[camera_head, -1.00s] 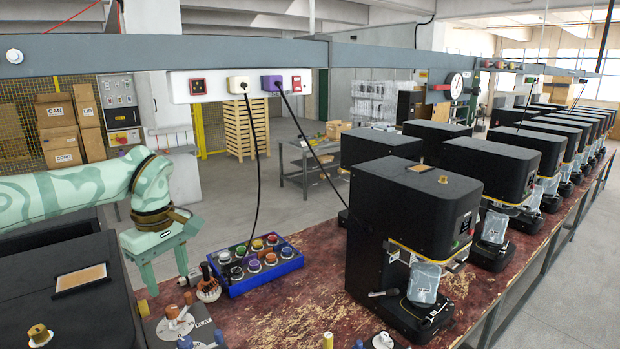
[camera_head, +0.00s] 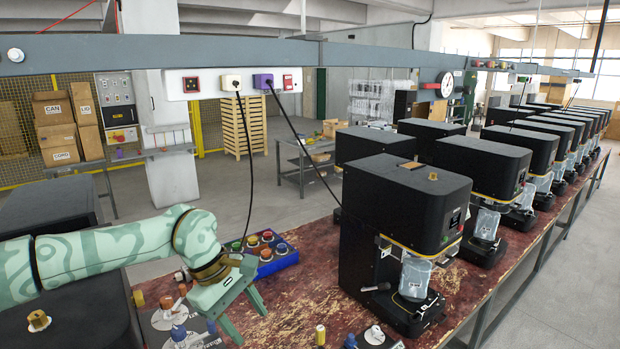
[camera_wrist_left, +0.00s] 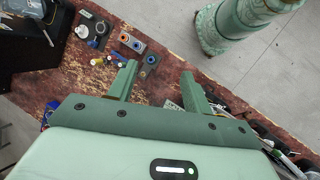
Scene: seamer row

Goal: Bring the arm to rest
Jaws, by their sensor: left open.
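My left gripper (camera_head: 248,325) is pale green and hangs at the end of my left arm, which comes in from the left. Its two fingers point down over the red-brown, worn bench (camera_head: 305,290). In the left wrist view the fingers (camera_wrist_left: 158,72) are apart, with nothing between them. My right gripper is not in view.
A black seamer (camera_head: 400,205) with a silver pouch (camera_head: 415,278) stands right of the gripper; more seamers line the bench behind it. Small parts, including a yellow cylinder (camera_head: 320,335), lie at the near edge. Two black cables hang from the overhead rail (camera_head: 380,57).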

